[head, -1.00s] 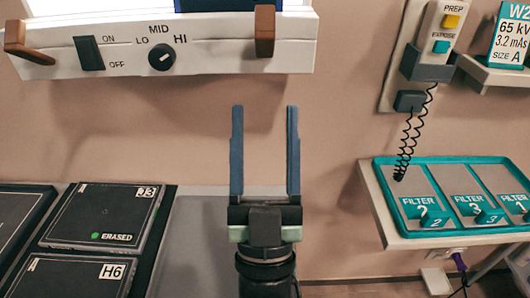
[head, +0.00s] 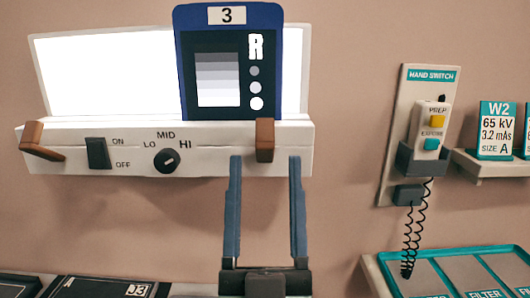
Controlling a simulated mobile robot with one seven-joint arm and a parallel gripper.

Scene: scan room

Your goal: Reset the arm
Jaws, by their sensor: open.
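My gripper (head: 265,160) is at the lower middle of the head view, pointing up. Its two blue-grey fingers stand wide apart with nothing between them. The fingertips overlap the lower edge of the white light box (head: 70,147) in the picture; I cannot tell whether they touch it. The rest of my arm is cut off by the bottom of the frame.
A blue film card marked 3 (head: 228,22) stands on the lit box. A hand switch (head: 432,130) with a coiled cord hangs at right, beside a W2 card (head: 495,130) on a shelf. A teal-rimmed filter tray (head: 440,254) and black cassettes (head: 110,288) sit low.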

